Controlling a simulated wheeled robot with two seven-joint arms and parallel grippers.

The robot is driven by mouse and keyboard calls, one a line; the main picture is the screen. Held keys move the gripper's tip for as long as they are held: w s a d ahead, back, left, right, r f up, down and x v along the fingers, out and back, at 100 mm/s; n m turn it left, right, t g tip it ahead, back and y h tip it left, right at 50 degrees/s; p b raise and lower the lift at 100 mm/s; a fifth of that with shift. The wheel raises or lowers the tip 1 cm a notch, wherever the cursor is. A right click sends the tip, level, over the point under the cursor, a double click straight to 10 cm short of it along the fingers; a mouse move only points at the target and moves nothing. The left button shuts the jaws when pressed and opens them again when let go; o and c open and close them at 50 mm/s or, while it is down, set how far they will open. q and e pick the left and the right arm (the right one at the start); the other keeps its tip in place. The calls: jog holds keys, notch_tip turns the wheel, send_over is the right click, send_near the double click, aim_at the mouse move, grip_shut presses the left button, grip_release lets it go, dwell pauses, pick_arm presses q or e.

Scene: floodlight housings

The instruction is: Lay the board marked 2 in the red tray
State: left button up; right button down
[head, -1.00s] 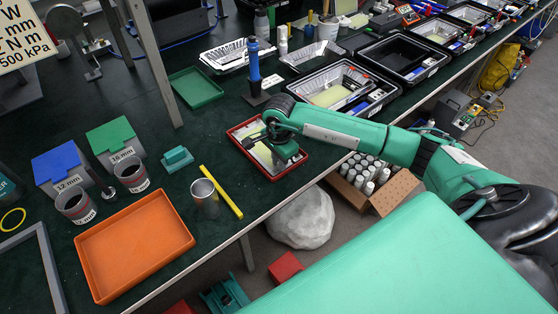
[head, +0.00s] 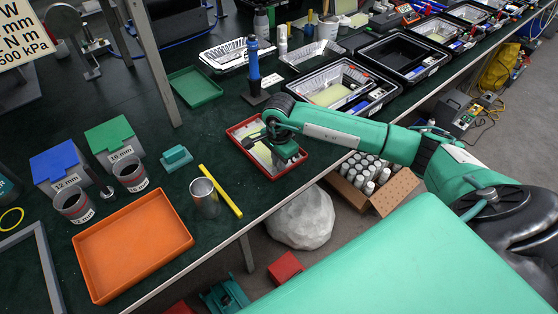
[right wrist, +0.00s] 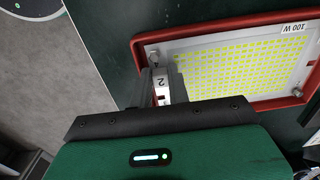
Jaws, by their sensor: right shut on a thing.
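The red tray (head: 233,133) lies near the front edge of the dark green table, and its rim also shows in the right wrist view (right wrist: 215,29). A pale board with a grid of yellow LEDs (right wrist: 240,70) is framed by the tray's rim. My right gripper (head: 283,146) is over the tray, shut on the board's near left end beside a white tag marked 2 (right wrist: 160,82). The gripper body hides part of the board and rim, so I cannot tell if the board rests fully on the tray floor. My left gripper is out of view.
An orange tray (head: 135,245), a metal cup (head: 205,198) and a yellow bar (head: 221,191) lie left of the red tray. A blue-handled tool (head: 254,65) stands behind it, and a green tray (head: 195,88) lies farther back. Black bins (head: 345,85) are to the right.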

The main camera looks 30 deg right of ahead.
jog(key=c, duration=1.3)
grip_release()
jog(key=shift+o, duration=0.2)
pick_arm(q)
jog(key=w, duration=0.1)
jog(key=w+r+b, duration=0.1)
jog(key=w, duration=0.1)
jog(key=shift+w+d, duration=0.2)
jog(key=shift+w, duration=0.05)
pick_arm(e)
notch_tip(320, 180, up, 14)
